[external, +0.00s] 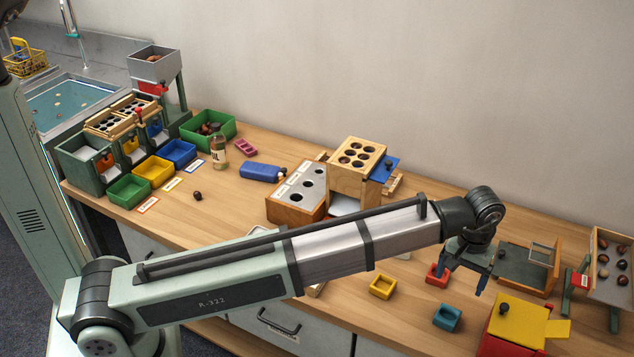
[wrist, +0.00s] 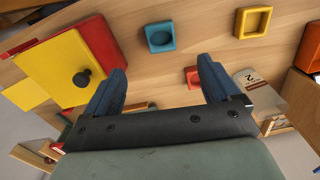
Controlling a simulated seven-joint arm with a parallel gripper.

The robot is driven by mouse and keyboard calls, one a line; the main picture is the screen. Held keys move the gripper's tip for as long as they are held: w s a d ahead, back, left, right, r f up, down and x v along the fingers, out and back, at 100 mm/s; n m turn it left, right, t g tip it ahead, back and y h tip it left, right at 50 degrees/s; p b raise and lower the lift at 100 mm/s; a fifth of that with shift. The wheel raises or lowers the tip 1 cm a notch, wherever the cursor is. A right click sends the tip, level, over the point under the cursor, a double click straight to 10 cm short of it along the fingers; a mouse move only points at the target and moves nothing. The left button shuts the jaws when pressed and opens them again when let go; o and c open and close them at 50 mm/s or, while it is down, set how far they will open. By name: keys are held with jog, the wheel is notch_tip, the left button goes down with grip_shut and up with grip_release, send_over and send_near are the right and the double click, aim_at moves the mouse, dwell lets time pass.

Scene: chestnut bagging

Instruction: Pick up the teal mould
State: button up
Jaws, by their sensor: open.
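The teal mould (external: 447,317) is a small square open-topped block on the wooden table, near the front edge at the right in the external view. In the wrist view the teal mould (wrist: 159,37) lies beyond my fingertips, roughly between their lines and apart from them. My gripper (external: 462,279) hangs above the table, up and to the right of the teal mould in the external view. In the wrist view my gripper (wrist: 162,82) has its two blue fingers spread apart with nothing between them.
A red mould (external: 437,275) and a yellow mould (external: 382,286) stand left of the teal one. A yellow-and-red box (external: 512,325) with a dark knob is close on its right. A hinged-frame board (external: 527,268) stands behind. Bare tabletop surrounds the teal mould.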

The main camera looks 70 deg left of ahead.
aim_at(448, 314)
jog(key=shift+w+a+f, duration=0.15)
jog(key=shift+f, duration=3.35)
jog(key=shift+w+a+f, duration=0.1)
jog(key=shift+f, duration=3.35)
jog(key=shift+c, duration=0.3)
jog(key=c, duration=1.1)
